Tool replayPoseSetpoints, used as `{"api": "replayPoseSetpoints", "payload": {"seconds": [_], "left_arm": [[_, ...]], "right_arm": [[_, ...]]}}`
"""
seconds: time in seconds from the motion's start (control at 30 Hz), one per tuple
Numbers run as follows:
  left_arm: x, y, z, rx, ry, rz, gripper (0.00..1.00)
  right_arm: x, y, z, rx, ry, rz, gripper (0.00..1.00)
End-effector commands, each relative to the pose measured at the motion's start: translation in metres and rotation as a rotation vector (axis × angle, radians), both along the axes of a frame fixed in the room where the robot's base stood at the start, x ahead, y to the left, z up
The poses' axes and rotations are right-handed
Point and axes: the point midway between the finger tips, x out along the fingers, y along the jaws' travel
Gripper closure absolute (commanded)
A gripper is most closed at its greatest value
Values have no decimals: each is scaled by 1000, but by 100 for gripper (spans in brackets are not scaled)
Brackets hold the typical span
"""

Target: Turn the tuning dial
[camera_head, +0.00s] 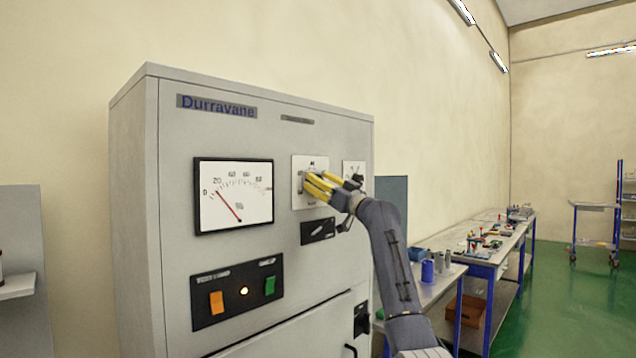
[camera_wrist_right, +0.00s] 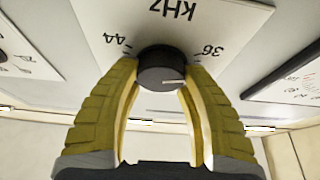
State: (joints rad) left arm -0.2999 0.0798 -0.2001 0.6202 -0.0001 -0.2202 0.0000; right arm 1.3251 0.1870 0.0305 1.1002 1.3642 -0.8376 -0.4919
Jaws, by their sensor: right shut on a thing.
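The tuning dial (camera_wrist_right: 163,70) is a dark round knob with a light pointer line, on a white plate marked kHz, with 44 and 36 readable in the right wrist view. In the head view its plate (camera_head: 297,200) is on the front of the grey Durravane cabinet, and the knob is hidden behind my gripper. My right gripper (camera_head: 322,187) has yellow fingers and is shut on the dial, one finger on each side; it also shows in the right wrist view (camera_wrist_right: 162,85). My left gripper is not in view.
A needle meter (camera_head: 250,205) is left of the dial. A black switch (camera_head: 318,231) is just below it, and another small plate (camera_head: 353,170) is to its right. A panel with orange and green buttons (camera_head: 237,291) is lower left. Workbenches (camera_head: 450,272) stand at right.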

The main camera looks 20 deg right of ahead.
Motion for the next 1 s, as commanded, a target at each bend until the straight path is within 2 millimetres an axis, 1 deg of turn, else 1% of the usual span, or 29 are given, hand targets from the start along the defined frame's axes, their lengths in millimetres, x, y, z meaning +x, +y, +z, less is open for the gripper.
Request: {"api": "replayPoseSetpoints", "payload": {"seconds": [0.7,1.0], "left_arm": [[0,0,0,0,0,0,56],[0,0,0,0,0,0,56]], "right_arm": [[1,-2,2,532,298,0,87],[1,-3,1,719,406,1,87]]}}
